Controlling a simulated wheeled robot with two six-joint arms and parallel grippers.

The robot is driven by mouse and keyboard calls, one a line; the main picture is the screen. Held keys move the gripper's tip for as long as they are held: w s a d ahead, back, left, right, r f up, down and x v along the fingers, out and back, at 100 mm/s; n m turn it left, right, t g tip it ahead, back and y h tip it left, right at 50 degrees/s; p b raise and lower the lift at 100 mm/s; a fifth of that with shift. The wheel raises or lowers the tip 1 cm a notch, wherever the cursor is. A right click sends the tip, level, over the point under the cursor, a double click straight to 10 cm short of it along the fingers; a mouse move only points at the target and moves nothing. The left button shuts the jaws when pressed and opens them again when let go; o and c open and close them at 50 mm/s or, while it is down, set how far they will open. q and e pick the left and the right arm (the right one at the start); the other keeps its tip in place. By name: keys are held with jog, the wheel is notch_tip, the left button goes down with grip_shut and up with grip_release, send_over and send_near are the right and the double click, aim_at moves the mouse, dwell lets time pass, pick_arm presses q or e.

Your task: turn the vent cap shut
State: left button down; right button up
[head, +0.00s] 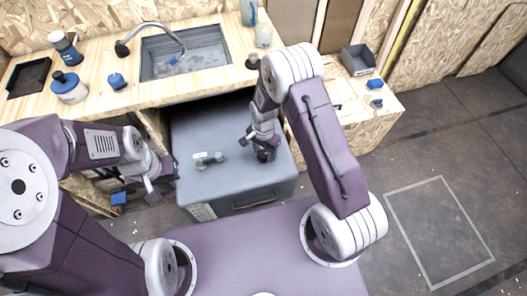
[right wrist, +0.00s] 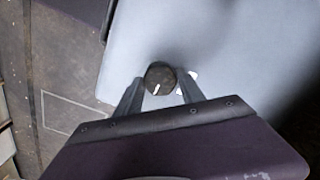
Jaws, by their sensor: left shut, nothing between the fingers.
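The vent cap (right wrist: 160,77) is a dark round knob with a white line mark, on the top of a blue-grey box (head: 190,125). In the head view the cap (head: 264,156) is partly hidden by my right gripper (head: 262,143), which points down over it. In the right wrist view my right gripper (right wrist: 160,82) is open, with one finger on each side of the cap and a small gap visible at both sides. My left gripper (head: 152,187) is shut and empty, left of the box and apart from it.
A small grey fitting (head: 209,160) stands on the box top left of the cap. Behind is a wooden counter (head: 110,95) with a sink (head: 185,62), jars and a tray. A wooden side cabinet (head: 350,112) stands right of the box. The floor at the right is clear.

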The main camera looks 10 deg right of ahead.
jog(key=c, duration=0.5)
jog(key=shift+o, duration=0.3)
jog(key=shift+n, duration=0.3)
jog(key=n+p, duration=0.1)
jog(key=n, duration=0.1)
jog(key=shift+r+n, duration=0.1)
jog(key=shift+n, duration=0.3)
jog(key=n+p, duration=0.1)
jog(key=n, duration=0.3)
jog(key=shift+n+p, duration=0.3)
jog(key=n+p, duration=0.1)
jog(key=n, duration=0.4)
jog(key=shift+n+p, duration=0.3)
jog(key=shift+n, duration=2.1)
